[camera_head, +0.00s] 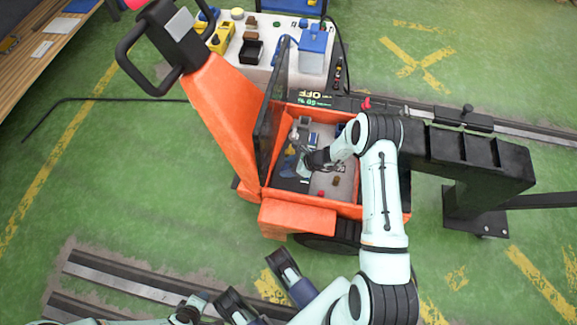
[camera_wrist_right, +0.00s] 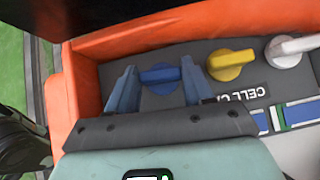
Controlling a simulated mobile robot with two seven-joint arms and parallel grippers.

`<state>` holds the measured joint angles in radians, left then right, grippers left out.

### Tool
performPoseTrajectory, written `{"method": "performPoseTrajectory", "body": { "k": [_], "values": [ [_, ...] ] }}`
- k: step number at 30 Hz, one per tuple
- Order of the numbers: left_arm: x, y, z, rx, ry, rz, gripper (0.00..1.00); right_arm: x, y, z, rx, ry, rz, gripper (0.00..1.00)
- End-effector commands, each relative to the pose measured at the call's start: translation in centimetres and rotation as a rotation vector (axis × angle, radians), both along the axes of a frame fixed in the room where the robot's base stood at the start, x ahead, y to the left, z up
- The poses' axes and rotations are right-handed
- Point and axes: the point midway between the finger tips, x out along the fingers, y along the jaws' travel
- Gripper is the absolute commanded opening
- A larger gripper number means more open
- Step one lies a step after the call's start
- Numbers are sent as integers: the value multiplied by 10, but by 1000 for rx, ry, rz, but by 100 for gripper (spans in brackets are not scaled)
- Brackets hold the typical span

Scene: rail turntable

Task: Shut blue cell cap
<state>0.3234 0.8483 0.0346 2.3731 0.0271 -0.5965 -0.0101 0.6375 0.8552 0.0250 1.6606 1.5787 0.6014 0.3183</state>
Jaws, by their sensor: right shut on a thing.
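The blue cell cap (camera_wrist_right: 160,77) is a round knob with a raised bar, set in a grey panel (camera_wrist_right: 190,50) inside the orange cart. The blue fingers of my right gripper (camera_wrist_right: 160,88) stand on either side of it, shut on it. In the head view my right gripper (camera_head: 297,163) reaches down into the orange bin (camera_head: 300,199), and the arm and fingers hide the cap there. A yellow cap (camera_wrist_right: 231,64) and a white cap (camera_wrist_right: 291,49) sit beside it. My left arm (camera_head: 188,311) shows only in part at the bottom edge; its jaw state is unclear.
The bin's orange wall rises close beside the right gripper. The cart's handle column (camera_head: 222,112) and a dark upright panel (camera_head: 268,125) stand left of the bin. A black stepped stand (camera_head: 468,157) is to the right. A white table (camera_head: 262,72) with parts stands behind.

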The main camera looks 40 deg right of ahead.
Motion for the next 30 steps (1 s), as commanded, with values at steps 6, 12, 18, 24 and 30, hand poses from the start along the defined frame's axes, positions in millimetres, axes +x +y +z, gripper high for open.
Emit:
{"method": "performPoseTrajectory", "body": {
  "k": [6,12,18,24,30],
  "values": [
    [-1,3,-8,5,6,6,43,1,-1,0,-2,-1,80,21],
    [-1,3,-8,6,7,7,43,1,-1,0,-1,2,91,21],
    [-1,3,-8,5,6,6,43,1,-1,0,-2,1,90,70],
    [-1,3,-8,5,6,6,43,1,-1,0,-1,2,89,77],
    [-1,3,-5,4,5,4,43,-2,-4,4,-1,2,88,77]
  ]
}}
